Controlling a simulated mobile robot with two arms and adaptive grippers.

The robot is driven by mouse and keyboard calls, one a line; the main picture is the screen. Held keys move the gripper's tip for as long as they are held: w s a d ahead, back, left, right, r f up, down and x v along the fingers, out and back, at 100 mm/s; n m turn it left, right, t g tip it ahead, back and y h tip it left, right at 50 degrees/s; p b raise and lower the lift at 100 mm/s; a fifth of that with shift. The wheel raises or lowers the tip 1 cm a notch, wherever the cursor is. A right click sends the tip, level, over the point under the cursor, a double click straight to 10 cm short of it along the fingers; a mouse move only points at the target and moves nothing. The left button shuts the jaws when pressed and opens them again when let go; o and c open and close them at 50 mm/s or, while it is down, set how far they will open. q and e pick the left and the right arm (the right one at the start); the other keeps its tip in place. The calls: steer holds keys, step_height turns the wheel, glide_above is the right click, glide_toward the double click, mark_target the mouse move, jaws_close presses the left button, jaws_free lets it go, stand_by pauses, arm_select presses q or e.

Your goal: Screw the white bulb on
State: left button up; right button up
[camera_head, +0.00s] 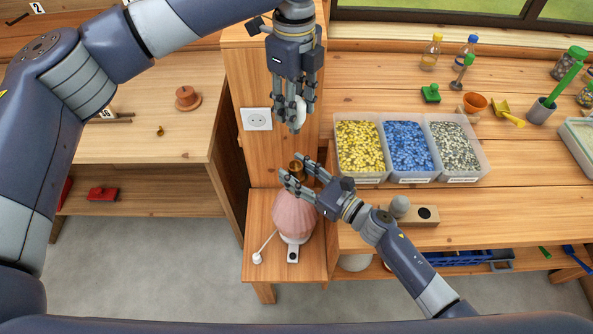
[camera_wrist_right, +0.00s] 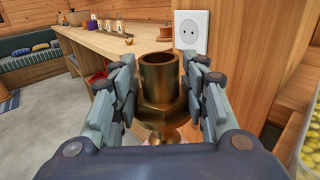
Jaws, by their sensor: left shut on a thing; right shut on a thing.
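The white bulb (camera_head: 299,111) is between the fingers of my left gripper (camera_head: 291,122), which is shut on it and points down above the lamp. The brass lamp socket (camera_head: 296,166) stands upright with its open mouth up. My right gripper (camera_head: 300,172) is shut on the socket, and the right wrist view shows its fingers on both sides of the socket (camera_wrist_right: 159,85). The bulb is above the socket, apart from it. The lamp's pink ribbed body (camera_head: 293,216) stands below on a low wooden shelf, partly covered by my right gripper.
A wall outlet (camera_head: 257,119) is on the wooden panel behind. A plug (camera_head: 257,258) lies on the low shelf. A wooden block (camera_head: 417,215) with a grey bulb (camera_head: 400,205) and an empty hole is at the right. Bins of yellow (camera_head: 359,146), blue and grey pieces stand on the bench.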

arm_select(q)
steer(key=shift+m, duration=0.3)
step_height(320, 180, down, 6)
steer(key=shift+f, duration=0.1)
steer(key=shift+f, duration=2.25)
steer(key=shift+f, duration=0.3)
